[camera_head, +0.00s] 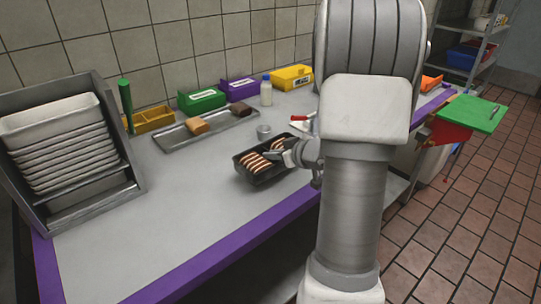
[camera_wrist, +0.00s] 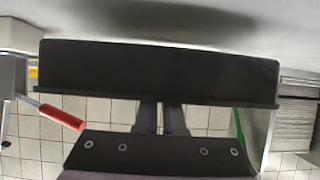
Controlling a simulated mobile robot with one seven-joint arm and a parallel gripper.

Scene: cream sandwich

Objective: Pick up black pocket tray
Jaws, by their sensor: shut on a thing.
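The black pocket tray (camera_head: 246,176) is at the middle of the grey counter, with striped brown and cream food in it. My gripper (camera_head: 281,155) reaches it from the right and is shut on its near-right side. In the wrist view the dark tray wall (camera_wrist: 150,70) spans the upper half, and my gripper's fingers (camera_wrist: 160,116) meet its edge. The food is hidden in that view. I cannot tell whether the tray rests on the counter or is slightly above it.
A rack of white trays (camera_head: 55,140) stands left. A metal tray (camera_head: 175,140) with two brown pieces lies behind. Green (camera_head: 201,100), purple (camera_head: 239,88) and yellow (camera_head: 291,77) boxes line the wall. A small metal cup (camera_head: 263,131) and red-handled tool (camera_head: 300,118) are near. Counter front-left is clear.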

